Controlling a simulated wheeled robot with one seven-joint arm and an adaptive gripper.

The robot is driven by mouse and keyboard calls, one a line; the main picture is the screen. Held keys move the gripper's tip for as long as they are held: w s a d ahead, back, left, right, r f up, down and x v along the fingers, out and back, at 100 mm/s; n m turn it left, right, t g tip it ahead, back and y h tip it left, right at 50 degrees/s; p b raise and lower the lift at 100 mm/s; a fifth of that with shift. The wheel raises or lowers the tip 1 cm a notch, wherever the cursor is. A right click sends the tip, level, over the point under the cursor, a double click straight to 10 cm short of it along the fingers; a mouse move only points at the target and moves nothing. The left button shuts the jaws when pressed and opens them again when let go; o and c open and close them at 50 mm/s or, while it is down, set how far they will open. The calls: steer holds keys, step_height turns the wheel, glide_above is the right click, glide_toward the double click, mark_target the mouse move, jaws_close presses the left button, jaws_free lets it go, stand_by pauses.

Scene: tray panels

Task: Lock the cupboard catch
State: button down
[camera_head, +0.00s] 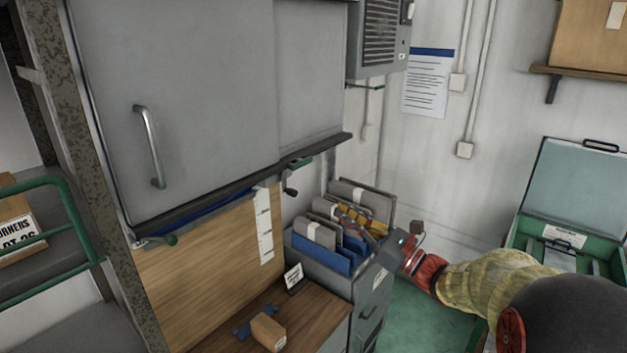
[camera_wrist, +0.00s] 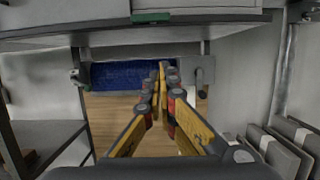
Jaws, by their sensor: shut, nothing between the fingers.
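The grey cupboard (camera_head: 190,90) hangs at the upper left in the head view, with a curved bar handle (camera_head: 149,145) on its flat front. Under its bottom edge are a green-tipped lever (camera_head: 170,239) at the left and a dark knob-ended fitting (camera_head: 290,190) at the right. I cannot tell which of these is the catch. My gripper (camera_head: 345,212) is shut and empty, to the right of and below the cupboard, above the file box. In the wrist view my gripper (camera_wrist: 164,75) points under the cupboard edge, where a green piece (camera_wrist: 150,17) shows.
A grey cabinet (camera_head: 376,290) with a file box of folders stands below my gripper. A wooden desk (camera_head: 315,310) holds a small brown block (camera_head: 267,332). A blue panel (camera_wrist: 125,74) is under the cupboard. An open green case (camera_head: 570,200) stands at the right.

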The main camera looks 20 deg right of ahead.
steer(key=w+a+r+p, duration=0.3)
steer(key=w+a+r, duration=0.2)
steer(key=w, duration=0.3)
steer(key=shift+a+r, duration=0.4)
steer(key=shift+r, duration=0.3)
steer(key=shift+s, duration=0.1)
steer(key=shift+d+n+b, duration=0.1)
steer(key=shift+n+b, duration=0.2)
steer(key=shift+b, duration=0.15)
